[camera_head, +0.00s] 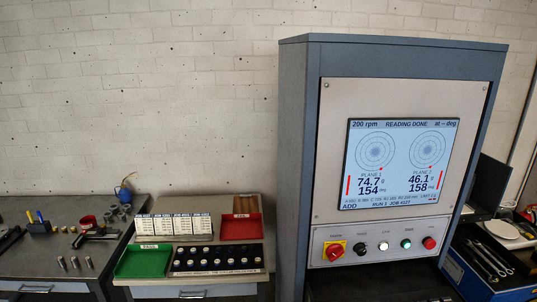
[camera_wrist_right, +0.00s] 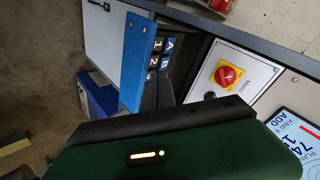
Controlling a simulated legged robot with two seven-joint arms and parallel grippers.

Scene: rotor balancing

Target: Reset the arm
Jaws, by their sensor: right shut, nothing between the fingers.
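The balancing machine's grey-blue cabinet (camera_head: 298,150) stands right of centre in the head view. Its screen (camera_head: 402,162) reads READING DONE at 200 rpm, with 74.7 g at 154 deg and 46.1 g at 158 deg. Below it is a panel with a red-and-yellow main switch (camera_head: 335,250), which also shows in the right wrist view (camera_wrist_right: 228,75). My right gripper's dark green and black housing (camera_wrist_right: 200,150) fills the bottom of the wrist view. My left gripper is not in view.
Left of the cabinet, a bench holds a green tray (camera_head: 143,262), a red tray (camera_head: 241,228) and a black rack of small weights (camera_head: 217,260). Another bench with tools (camera_head: 100,235) stands further left. A blue plate (camera_wrist_right: 137,62) is above my right gripper in the wrist view.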

